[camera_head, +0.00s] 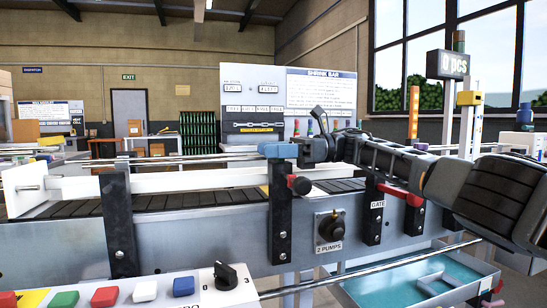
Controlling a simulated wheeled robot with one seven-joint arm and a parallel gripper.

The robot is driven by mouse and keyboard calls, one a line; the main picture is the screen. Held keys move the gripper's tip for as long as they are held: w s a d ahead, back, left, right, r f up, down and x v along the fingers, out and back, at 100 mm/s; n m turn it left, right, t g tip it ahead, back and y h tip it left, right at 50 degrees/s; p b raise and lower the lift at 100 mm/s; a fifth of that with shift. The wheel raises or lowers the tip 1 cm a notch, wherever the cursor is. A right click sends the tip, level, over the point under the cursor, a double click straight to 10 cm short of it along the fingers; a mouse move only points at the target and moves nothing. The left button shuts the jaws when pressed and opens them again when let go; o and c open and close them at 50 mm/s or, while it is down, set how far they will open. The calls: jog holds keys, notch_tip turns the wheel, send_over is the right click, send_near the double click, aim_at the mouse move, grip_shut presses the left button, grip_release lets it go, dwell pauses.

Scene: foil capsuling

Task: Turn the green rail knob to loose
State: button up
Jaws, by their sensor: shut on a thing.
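My gripper (308,150) is at the guide rail, just right of a blue block (278,150) on top of a dark bracket post. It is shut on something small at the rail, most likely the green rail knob. The jaws hide it, and I cannot make out any green on it or which way it is turned. A red knob (300,186) sticks out of the same post below my gripper.
The conveyor (190,235) runs across the front. A red-handled gate lever (400,193), a black pump knob (332,226) and a button panel (140,292) sit nearby. A teal tray (370,290) is below right. A sign board (320,90) stands behind.

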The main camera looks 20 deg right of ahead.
jog(key=shift+a+r, duration=0.1)
jog(key=shift+r, duration=0.2)
jog(key=o, duration=1)
jog(key=shift+f, duration=0.1)
jog(key=shift+c, duration=0.2)
jog(key=shift+f, duration=0.1)
